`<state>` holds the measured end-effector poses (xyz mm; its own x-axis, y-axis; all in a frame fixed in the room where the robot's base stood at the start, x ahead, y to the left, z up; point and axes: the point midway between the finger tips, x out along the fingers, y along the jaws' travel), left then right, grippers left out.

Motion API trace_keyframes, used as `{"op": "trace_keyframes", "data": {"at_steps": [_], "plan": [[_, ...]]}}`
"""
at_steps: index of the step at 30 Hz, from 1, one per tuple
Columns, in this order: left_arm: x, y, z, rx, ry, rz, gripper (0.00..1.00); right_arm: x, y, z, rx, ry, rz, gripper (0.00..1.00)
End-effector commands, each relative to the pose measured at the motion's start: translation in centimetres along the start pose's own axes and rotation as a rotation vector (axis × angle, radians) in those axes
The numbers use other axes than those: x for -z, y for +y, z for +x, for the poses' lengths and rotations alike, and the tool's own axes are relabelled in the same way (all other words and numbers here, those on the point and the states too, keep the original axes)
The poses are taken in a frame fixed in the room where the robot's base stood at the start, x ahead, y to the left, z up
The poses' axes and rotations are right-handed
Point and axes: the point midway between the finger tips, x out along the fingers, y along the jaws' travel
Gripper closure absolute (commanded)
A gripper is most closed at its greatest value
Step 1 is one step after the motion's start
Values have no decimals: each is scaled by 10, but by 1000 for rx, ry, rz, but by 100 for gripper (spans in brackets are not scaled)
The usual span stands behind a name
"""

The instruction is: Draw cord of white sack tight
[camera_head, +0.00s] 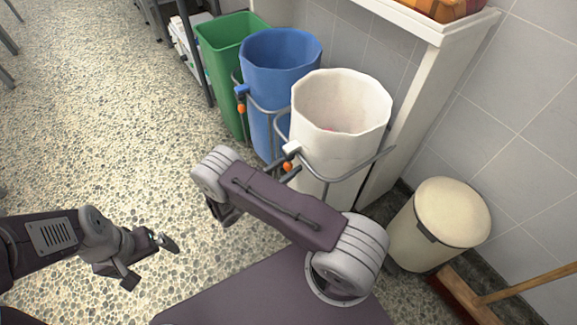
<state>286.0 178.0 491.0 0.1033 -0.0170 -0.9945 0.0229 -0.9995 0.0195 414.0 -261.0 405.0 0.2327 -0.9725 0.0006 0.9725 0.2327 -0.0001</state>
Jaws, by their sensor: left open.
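The white sack (345,107) stands open-mouthed in a grey metal ring frame, with something pink low inside. A white cord lock (291,149) sits on its left front side. A small orange cord end (287,166) hangs just below the lock. My right arm crosses in front of the sack, and its bent links hide most of its far end. Small dark parts beside the orange cord end may be my right gripper's fingertips; I cannot tell whether they hold it. My left gripper (150,264) is open and empty above the floor at lower left, well away from the sack.
A blue sack (279,52) with its own orange cord end (241,108) and a green bin (228,38) stand behind. A cream lidded bin (440,222) and a broom (525,285) are at right. A white shelf (455,28) flanks the wall.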

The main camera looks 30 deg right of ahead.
Motion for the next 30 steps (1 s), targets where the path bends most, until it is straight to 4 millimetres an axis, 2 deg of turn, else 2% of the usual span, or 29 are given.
{"op": "trace_keyframes", "data": {"at_steps": [1,3,4,30], "plan": [[0,0,0,0,0,0,0,0,0,0,0,0,0,75],[0,0,0,0,0,0,0,0,0,0,0,0,0,94],[0,0,0,0,0,0,0,0,0,0,0,0,0,100],[0,0,0,0,0,0,0,0,0,0,1,0,0,100]]}}
